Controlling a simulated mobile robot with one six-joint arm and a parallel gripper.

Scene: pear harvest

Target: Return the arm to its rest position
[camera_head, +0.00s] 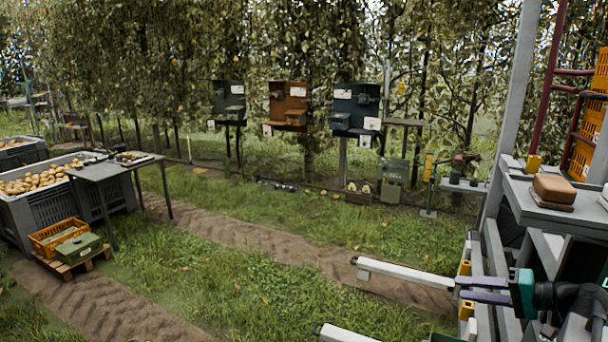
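My gripper (461,288) is at the lower right of the head view, at the end of my dark arm with a teal band. Its two pale purple-grey fingers point left and look apart, with nothing seen between them. The gripper is close to my own body, in front of a white bar with a yellow block. Most of the arm is cut off by the right and bottom edges of the picture. No fruit or tool is seen touching the gripper.
A grey bin of pears (18,215), a dark table (112,168) and an orange crate (52,240) stand at left. Box-like stations, including a rust-red one (289,100), line the trees. A brown block (553,188) sits on a grey shelf at right. Grass between is open.

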